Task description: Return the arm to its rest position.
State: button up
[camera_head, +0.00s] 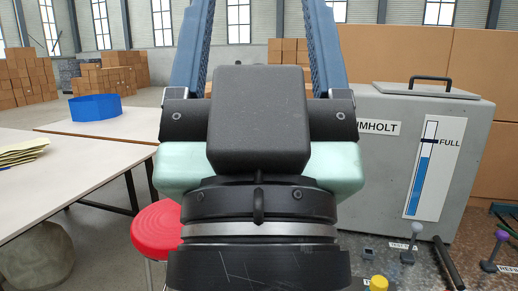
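My gripper (258,30) fills the middle of the head view, pointing away from me. Its two blue-grey fingers rise from black mounts on either side of a black block and stand wide apart. The fingertips run out of the top of the picture. Nothing shows held in the gap between the fingers. The black and silver wrist of my arm (259,232) is below, at the bottom centre. Most of the arm behind the wrist is out of view.
A grey machine (380,175) with a FULL gauge stands close on the right; levers stand in front of it. A pale table (70,180) with yellow papers (20,152) is on the left. A blue container (95,107) sits farther back. A red stool (156,229) stands beside my wrist.

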notch_tip(320, 180, up, 14)
jog(key=p, duration=1.2)
jog(key=shift+r, duration=0.15)
